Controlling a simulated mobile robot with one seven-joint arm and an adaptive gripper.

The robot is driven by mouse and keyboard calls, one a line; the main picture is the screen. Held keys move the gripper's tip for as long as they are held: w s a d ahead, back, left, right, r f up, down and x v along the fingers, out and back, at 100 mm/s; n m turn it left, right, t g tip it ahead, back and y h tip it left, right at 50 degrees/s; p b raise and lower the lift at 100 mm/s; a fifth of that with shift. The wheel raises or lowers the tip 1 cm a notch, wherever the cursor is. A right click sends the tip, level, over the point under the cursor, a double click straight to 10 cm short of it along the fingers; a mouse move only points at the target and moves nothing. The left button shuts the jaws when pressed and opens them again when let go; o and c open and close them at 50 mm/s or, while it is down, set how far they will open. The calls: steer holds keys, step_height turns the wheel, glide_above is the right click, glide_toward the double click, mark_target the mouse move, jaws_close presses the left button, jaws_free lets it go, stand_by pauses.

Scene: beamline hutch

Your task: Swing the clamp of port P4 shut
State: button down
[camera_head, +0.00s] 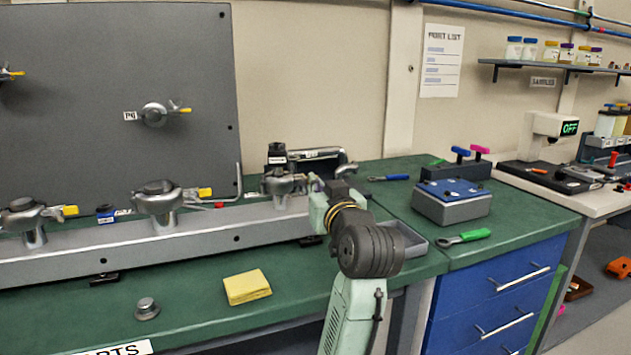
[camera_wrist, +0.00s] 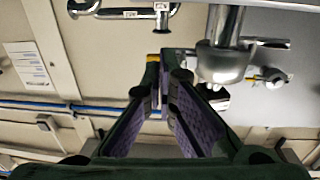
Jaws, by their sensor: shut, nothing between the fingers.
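In the wrist view, a small fitting on the panel (camera_wrist: 272,78), probably the same port, is at the right.
A grey rail (camera_head: 215,235) carries several clamped metal stubs, one close to my gripper (camera_wrist: 222,62). An L-shaped rod (camera_head: 238,180) stands before the panel. A yellow cloth (camera_head: 247,287) and a metal knob (camera_head: 146,308) lie on the green bench. A blue-topped box (camera_head: 452,200) stands right.

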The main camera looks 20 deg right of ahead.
steer(key=shift+w, duration=0.55)
steer(key=shift+w+d+p, duration=0.1)
steer(key=shift+w+p, duration=0.2)
steer(key=shift+w, duration=0.45)
steer(key=shift+r, duration=0.2)
